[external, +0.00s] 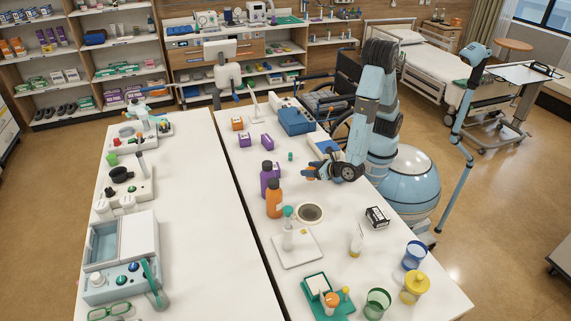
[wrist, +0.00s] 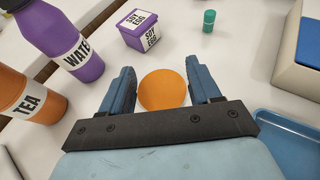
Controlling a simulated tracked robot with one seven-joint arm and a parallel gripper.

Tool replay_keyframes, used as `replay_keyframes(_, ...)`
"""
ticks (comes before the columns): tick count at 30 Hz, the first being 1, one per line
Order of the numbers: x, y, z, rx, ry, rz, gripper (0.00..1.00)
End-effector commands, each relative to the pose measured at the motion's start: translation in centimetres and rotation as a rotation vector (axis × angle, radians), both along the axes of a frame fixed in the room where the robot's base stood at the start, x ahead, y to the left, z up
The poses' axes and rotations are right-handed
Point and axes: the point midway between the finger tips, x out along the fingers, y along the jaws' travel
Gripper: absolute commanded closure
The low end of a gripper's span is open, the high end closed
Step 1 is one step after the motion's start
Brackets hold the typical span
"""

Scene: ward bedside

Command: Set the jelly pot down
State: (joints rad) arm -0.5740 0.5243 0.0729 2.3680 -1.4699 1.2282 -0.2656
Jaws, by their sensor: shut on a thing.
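The jelly pot, which I take to be the round orange thing (wrist: 163,90), sits between the two fingers of my gripper (wrist: 163,88) in the wrist view. My gripper is shut on it, and I see its flat orange face. In the external view my gripper (external: 310,172) is over the right-hand white table (external: 345,283), low and behind the bottles. There the pot is small and hard to make out at the fingers. I cannot tell whether the pot touches the table.
A purple WATER bottle (wrist: 62,40) and an orange TEA bottle (wrist: 30,95) stand to the left. A purple SOY EGG box (wrist: 146,28) and a small green pot (wrist: 209,20) are ahead. A blue tray (wrist: 292,138) lies at right. Bare table shows between them.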

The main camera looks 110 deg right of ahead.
Motion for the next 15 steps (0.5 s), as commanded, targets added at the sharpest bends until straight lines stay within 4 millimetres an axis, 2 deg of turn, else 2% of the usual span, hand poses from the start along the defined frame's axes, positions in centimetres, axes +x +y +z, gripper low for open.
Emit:
replay_keyframes(5,0.0,0.0,-0.8,-0.001,0.001,0.0,0.7)
replay_keyframes(15,0.0,0.0,-3.9,0.0,0.0,0.001,0.7)
